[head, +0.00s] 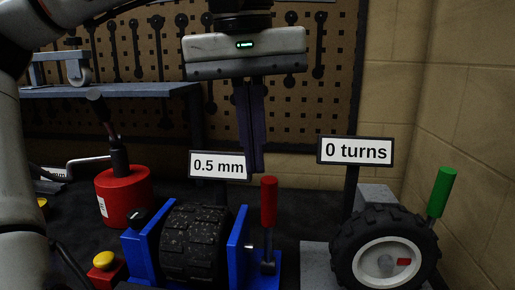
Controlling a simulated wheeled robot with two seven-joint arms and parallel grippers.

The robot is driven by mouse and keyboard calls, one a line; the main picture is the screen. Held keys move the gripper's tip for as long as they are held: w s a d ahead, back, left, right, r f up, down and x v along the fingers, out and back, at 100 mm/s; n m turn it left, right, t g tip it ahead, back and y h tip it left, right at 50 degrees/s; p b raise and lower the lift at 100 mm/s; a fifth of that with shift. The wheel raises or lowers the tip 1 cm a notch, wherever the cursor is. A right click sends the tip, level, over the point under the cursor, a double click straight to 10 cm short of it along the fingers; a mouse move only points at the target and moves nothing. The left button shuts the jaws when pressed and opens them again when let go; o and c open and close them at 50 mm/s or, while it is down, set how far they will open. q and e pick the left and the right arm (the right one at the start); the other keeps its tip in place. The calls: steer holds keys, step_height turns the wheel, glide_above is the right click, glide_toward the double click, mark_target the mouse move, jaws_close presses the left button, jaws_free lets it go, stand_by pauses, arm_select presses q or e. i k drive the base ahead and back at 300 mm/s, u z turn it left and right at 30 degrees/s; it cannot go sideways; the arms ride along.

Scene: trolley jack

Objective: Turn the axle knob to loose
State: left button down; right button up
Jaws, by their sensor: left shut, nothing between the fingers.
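A black knob (137,216) sits at the left side of a blue bracket (142,248) that holds a black tyre (196,243) between its plates. I cannot read any marking on the knob, nor tell for sure that it is the axle knob. My left gripper (254,168) points straight down, its dark fingers together and empty. It hangs behind and above the blue bracket, up and to the right of the knob, apart from it. My right gripper is not in view.
A red-handled lever (269,203) stands at the bracket's right. A sign (219,166) reads "0.5 mm"; another (355,150) reads "0 turns" above a wheel (384,255) with a green handle (440,192). A red cylinder (123,198) and a yellow button (104,259) stand left.

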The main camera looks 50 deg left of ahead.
mark_target(137, 218)
steer(key=k, duration=2)
